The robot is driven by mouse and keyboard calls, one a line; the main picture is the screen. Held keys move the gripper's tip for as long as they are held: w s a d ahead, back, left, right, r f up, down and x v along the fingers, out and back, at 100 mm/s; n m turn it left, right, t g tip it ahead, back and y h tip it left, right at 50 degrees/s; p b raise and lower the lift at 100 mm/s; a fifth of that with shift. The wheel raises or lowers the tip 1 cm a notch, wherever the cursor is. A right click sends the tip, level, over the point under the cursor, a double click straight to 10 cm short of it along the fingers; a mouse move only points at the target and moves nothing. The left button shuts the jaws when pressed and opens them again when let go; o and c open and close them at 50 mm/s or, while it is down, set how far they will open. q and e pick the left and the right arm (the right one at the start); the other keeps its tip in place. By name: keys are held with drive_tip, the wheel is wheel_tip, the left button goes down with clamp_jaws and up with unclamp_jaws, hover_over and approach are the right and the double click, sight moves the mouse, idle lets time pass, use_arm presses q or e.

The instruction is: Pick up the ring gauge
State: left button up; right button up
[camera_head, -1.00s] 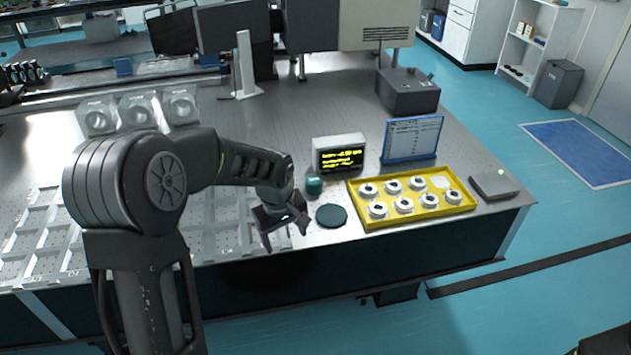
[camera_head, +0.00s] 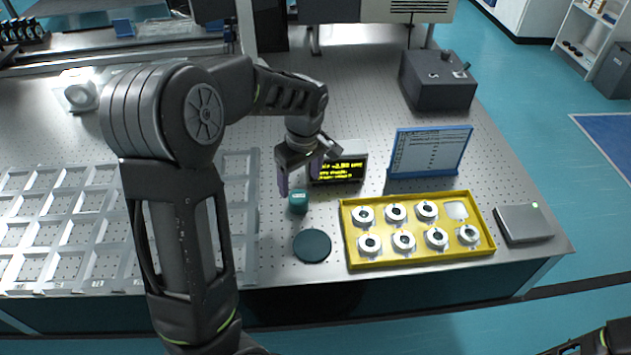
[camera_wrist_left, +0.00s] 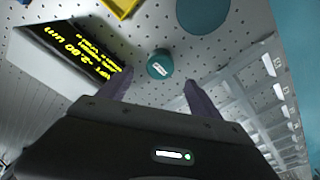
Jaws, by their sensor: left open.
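My left gripper (camera_head: 299,180) is open and empty, pointing down over the table just above and behind a small teal cylinder (camera_head: 298,203) with a white label. In the left wrist view the teal cylinder (camera_wrist_left: 160,64) lies just beyond the gap between the two fingertips (camera_wrist_left: 158,84). I cannot tell whether this cylinder is the ring gauge. Several white rings with dark centres (camera_head: 403,241) sit in a yellow tray (camera_head: 420,262) to the right. One square place at the tray's back right has no ring.
A dark teal disc (camera_head: 312,246) lies in front of the cylinder. A display with yellow text (camera_head: 340,168) stands close behind my gripper. A blue-framed panel (camera_head: 430,152) stands behind the tray, a grey box (camera_head: 524,223) to its right. Pale compartment trays (camera_head: 75,225) fill the left.

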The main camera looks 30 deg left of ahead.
sight(299, 196)
use_arm(q)
drive_tip(key=shift+w, duration=0.1)
drive_tip(key=shift+s+r, duration=0.15)
drive_tip(key=shift+s, duration=0.1)
drive_tip(key=shift+w+a+f, duration=0.15)
drive_tip(key=shift+f, duration=1.2)
drive_tip(key=shift+f+p, duration=0.45)
drive_tip(key=shift+f, duration=0.1)
drive_tip(key=f, duration=0.4)
drive_tip(key=shift+w+a+p, duration=0.15)
drive_tip(key=shift+a+p, duration=0.1)
drive_tip(key=shift+p, duration=0.15)
